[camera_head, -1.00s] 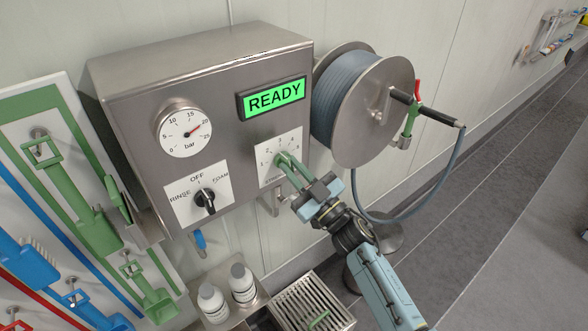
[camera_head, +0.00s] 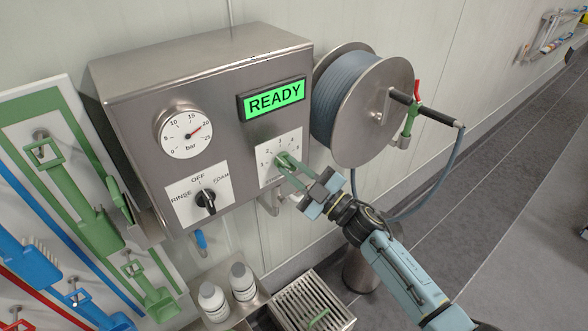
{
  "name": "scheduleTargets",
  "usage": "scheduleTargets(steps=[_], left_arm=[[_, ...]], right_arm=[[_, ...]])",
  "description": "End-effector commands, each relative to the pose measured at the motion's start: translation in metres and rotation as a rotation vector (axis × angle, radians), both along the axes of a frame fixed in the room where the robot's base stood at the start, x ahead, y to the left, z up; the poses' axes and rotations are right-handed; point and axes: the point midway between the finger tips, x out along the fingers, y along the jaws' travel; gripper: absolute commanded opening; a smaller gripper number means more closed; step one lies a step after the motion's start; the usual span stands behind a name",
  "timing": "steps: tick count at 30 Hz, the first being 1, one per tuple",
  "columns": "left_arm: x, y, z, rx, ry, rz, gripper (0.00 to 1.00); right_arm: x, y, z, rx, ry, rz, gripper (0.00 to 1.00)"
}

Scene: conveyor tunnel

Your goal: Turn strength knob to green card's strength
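The strength knob sits on a white numbered dial plate (camera_head: 267,176) at the lower right of the steel control box; the knob itself is mostly hidden by my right gripper (camera_head: 283,164). The gripper's green fingertips are at the knob, and I cannot tell whether they are closed on it. The plate shows small numbers around its upper edge. No green card with a readable strength shows. My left gripper is not in view.
The steel box (camera_head: 150,100) also carries a READY display (camera_head: 273,99), a pressure gauge (camera_head: 186,135) and a black mode knob (camera_head: 206,200). A hose reel (camera_head: 375,112) is at right. Two white bottles (camera_head: 242,282) and a grate (camera_head: 310,303) are below. Green and blue tools hang at left.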

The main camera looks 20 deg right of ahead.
Motion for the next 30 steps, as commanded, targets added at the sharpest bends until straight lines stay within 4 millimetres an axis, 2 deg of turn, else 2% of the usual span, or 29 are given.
scheduleTargets(steps=[1,3,4,15,20,30], left_arm=[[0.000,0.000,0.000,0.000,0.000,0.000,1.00],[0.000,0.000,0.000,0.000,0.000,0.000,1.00],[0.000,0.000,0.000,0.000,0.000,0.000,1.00],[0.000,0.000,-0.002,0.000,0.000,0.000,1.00],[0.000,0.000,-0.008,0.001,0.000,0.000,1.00],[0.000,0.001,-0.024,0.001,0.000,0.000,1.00]], right_arm=[[0.000,0.000,0.000,0.001,0.001,0.000,0.25],[0.000,0.000,0.000,0.001,0.001,0.000,0.34],[0.000,0.000,0.000,0.001,0.001,0.000,0.35],[-0.006,-0.004,-0.003,0.001,0.000,0.000,0.35],[-0.028,-0.020,-0.013,-0.001,0.003,-0.001,0.35],[-0.086,-0.059,-0.034,0.000,0.003,0.001,0.35]])
